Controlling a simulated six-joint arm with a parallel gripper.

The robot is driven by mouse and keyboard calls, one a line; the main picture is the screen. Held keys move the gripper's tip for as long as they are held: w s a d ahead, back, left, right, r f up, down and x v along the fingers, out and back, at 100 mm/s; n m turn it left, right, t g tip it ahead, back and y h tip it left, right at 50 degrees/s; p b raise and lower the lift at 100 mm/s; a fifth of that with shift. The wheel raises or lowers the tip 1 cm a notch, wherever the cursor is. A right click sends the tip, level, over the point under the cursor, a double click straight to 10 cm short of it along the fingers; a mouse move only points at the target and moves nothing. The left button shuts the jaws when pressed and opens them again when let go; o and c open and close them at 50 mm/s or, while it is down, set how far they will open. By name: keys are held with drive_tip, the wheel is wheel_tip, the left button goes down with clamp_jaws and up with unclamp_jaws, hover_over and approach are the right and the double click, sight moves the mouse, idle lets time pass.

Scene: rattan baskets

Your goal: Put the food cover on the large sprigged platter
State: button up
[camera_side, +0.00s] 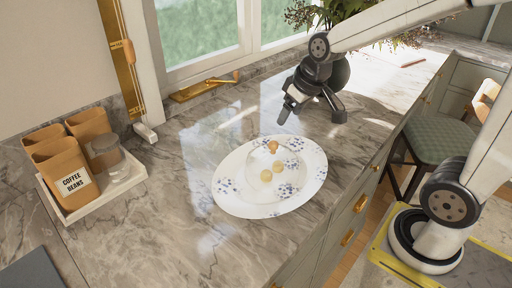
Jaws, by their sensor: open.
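The large sprigged platter (232,200) is an oval white dish with blue sprigs, lying on the marble counter. The food cover (262,160) looks like a clear glass dome with a round wooden knob (273,146) on top. It appears to stand upright on the middle of the platter, over two small tan round pieces (265,175). Its clear rim is hard to make out. My gripper (312,116) is open and empty, behind and to the right of the platter, apart from the cover and its knob.
A white tray (98,200) with tan canisters and a glass jar stands at the left. A wooden board (205,90) lies by the window. A plant (345,20) stands behind my arm. The counter's front edge is close to the platter's right side. The counter left of the platter is clear.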

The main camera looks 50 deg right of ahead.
drive_tip(key=shift+g, duration=0.9)
drive_tip(key=s+a+f, duration=0.1)
drive_tip(key=s+f, duration=0.1)
drive_tip(key=f, duration=0.1)
drive_tip(key=s+a+f, duration=0.1)
drive_tip(key=s+f, duration=0.1)
drive_tip(key=f, duration=0.2)
drive_tip(key=s+a+f, duration=0.1)
drive_tip(key=s+f, duration=0.2)
drive_tip(key=f, duration=0.1)
drive_tip(key=shift+a+f, duration=0.25)
drive_tip(key=shift+a, duration=0.15)
